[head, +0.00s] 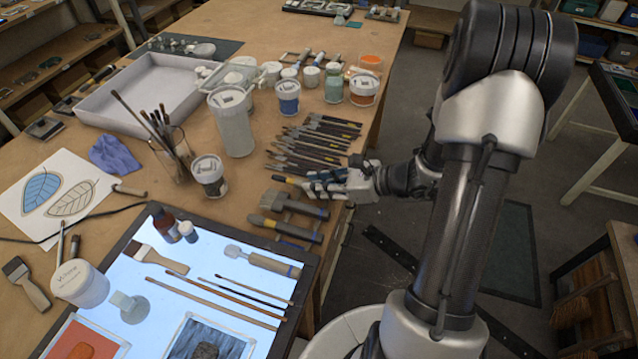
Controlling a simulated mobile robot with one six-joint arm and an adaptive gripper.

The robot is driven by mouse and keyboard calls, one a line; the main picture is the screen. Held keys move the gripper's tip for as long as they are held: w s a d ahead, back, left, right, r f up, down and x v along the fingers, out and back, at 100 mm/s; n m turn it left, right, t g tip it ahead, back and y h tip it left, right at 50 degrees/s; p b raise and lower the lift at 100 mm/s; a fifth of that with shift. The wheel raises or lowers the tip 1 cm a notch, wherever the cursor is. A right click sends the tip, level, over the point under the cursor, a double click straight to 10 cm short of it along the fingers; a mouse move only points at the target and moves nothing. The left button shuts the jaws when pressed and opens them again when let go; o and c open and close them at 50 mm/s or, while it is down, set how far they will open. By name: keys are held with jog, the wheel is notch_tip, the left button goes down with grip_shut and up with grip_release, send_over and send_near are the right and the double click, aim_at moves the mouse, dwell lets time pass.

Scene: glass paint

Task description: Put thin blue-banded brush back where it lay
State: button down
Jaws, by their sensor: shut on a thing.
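My gripper (318,183) is low over the right part of the wooden table, at the near end of a row of dark brushes (318,138). It is shut on a thin brush (283,179), whose end shows to the left of the fingers. The fingers hide most of this brush, so its blue band cannot be made out clearly. I cannot tell whether the brush touches the table. The row lies just beyond the gripper, with the brushes side by side.
A lit panel (205,260) with several brushes fills the front. A glass of brushes (172,155), a tall pale jar (232,122) and paint jars (288,97) stand left and behind. The table's right edge is close.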

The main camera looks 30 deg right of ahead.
jog(key=shift+f+b, duration=0.3)
dwell(0.5)
jog(key=c, duration=1.4)
grip_release()
jog(key=v, duration=1.2)
jog(key=s+a+r+n+g+h, duration=0.1)
jog(key=s+a+r+n+g, duration=0.2)
jog(key=a+n, duration=0.35)
jog(key=s+a+r+n+g, duration=0.1)
jog(key=a+r+n+g, duration=0.3)
jog(key=a+n, duration=0.3)
jog(key=s+a+r+n+t+h, duration=0.1)
jog(key=s+n+h, duration=0.1)
jog(key=s+n, duration=0.1)
jog(key=s+a+r+n+h, duration=0.1)
jog(key=s+r+n+h, duration=0.1)
jog(key=n, duration=0.4)
jog(key=s+a+r+n+t+h, duration=0.1)
jog(key=s+r+n+h, duration=0.1)
jog(key=s+n+h, duration=0.1)
jog(key=shift+s+a+r+n+t+h, duration=0.1)
jog(key=shift+s+r+n+t+h, duration=0.1)
jog(key=shift+s+n, duration=0.2)
jog(key=shift+s+r+n+t+h, duration=0.1)
jog(key=shift+s+n+h, duration=0.1)
jog(key=shift+s+n, duration=0.15)
